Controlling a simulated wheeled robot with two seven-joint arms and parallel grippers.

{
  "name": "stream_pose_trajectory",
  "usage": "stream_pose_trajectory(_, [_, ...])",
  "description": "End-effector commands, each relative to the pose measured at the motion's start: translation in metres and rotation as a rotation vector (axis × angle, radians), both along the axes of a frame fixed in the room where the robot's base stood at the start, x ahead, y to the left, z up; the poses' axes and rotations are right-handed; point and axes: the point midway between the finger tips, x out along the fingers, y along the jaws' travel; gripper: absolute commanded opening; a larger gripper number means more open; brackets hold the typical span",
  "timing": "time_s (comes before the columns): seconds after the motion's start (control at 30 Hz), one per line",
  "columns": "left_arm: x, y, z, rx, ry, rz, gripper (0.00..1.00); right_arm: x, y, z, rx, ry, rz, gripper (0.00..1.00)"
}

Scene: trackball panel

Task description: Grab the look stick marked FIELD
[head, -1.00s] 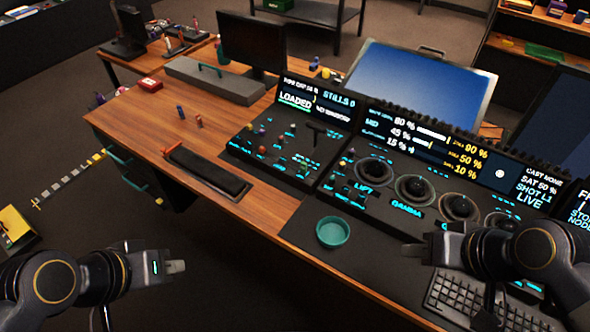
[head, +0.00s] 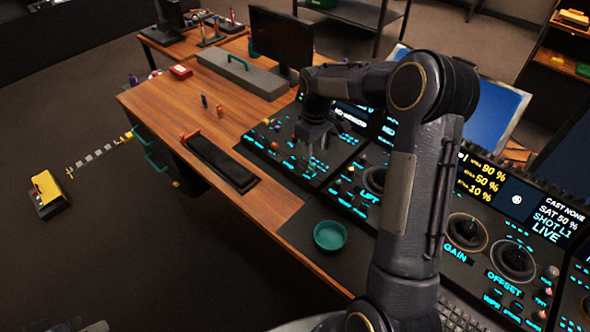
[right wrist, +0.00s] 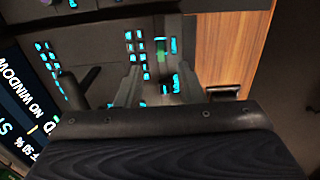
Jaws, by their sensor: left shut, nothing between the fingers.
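The panel's left section (head: 262,143) carries several small sticks with coloured caps, among them an orange-capped one (head: 266,122). Its labels are too small to read, so I cannot tell which stick is marked FIELD. My right gripper (head: 317,163) points down over this section, its fingers apart. In the right wrist view my right gripper (right wrist: 158,88) is open, with a small green piece (right wrist: 160,48) showing beyond the gap; I see nothing held. A dark lever (right wrist: 72,90) stands to the left of the fingers there. My left gripper (head: 92,327) is shut at the bottom left edge, mostly cut off.
My right arm covers part of the panel's middle. A teal round dish (head: 330,236) sits in front of the panel. A black pad (head: 221,163) lies on the wooden desk (head: 160,105). A monitor (head: 281,40) and a grey case (head: 243,74) stand behind.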

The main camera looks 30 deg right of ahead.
Motion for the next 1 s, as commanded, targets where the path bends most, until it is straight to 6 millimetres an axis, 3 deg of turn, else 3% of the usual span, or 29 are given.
stream_pose_trajectory(0.53, [0.000, 0.000, 0.009, 0.000, 0.000, 0.000, 0.00, 0.001, 0.002, -0.069, 0.000, 0.004, -0.001, 0.35])
stream_pose_trajectory(0.83, [0.000, 0.000, 0.009, 0.000, 0.000, 0.000, 0.00, 0.001, 0.002, -0.076, 0.000, 0.000, -0.001, 0.35])
stream_pose_trajectory(1.0, [0.000, 0.000, 0.009, 0.000, 0.000, 0.000, 0.00, 0.001, 0.002, -0.076, 0.000, 0.000, -0.001, 0.15])
